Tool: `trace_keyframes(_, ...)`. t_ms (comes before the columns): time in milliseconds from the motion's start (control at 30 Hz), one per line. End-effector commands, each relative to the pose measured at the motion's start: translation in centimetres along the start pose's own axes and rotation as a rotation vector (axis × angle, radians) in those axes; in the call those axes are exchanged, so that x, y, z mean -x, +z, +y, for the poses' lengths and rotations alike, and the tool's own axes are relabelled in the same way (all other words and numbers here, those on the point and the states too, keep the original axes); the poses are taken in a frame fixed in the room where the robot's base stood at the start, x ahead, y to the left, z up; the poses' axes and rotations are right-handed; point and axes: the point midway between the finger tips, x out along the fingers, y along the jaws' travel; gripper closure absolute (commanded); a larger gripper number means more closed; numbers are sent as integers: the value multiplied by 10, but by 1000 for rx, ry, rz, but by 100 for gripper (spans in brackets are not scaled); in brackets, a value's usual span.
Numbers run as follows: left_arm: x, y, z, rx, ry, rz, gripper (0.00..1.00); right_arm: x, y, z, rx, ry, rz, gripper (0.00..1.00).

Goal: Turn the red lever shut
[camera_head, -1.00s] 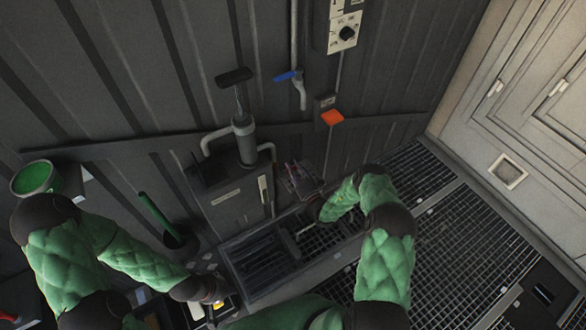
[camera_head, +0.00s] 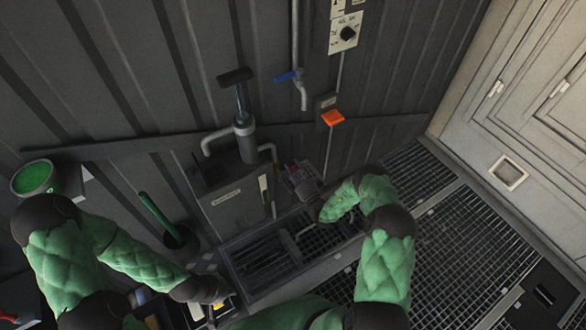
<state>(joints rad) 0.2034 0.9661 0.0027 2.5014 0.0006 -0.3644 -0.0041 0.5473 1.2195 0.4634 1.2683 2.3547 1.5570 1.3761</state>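A flat orange-red piece (camera_head: 333,117) sticks out from a small grey box on the ribbed wall, right of centre. It is the clearest reddish fitting, but I cannot tell if it is the red lever. A smaller cluttered fitting with a red bit (camera_head: 295,168) sits lower, beside the pump. My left gripper (camera_head: 214,302) is at the bottom left, over a dark box with a yellow mark, far from both. Its fingers are unclear.
A pump with a T-handle (camera_head: 235,76) stands on a grey cabinet (camera_head: 236,212). A blue lever (camera_head: 288,76) sits on a vertical pipe. Grating (camera_head: 455,245) covers the floor.

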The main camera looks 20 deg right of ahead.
Motion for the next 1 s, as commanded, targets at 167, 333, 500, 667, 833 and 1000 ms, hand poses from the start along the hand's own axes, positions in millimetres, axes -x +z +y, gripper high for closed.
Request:
trace_keyframes(167,-1,0,0,1,0,-1,100,16,2,-1,-1,-3,-3,61)
trace_keyframes(333,-1,0,0,1,0,-1,100,48,1,0,-2,-3,-4,61)
trace_keyframes(500,-1,0,0,1,0,-1,100,81,1,0,-3,-3,-3,61)
trace_keyframes(667,-1,0,0,1,0,-1,100,105,0,0,-2,-1,-1,61)
trace_keyframes(833,-1,0,0,1,0,-1,100,117,0,1,-1,0,1,61)
trace_keyframes(1000,-1,0,0,1,0,-1,100,119,-1,1,-1,0,2,61)
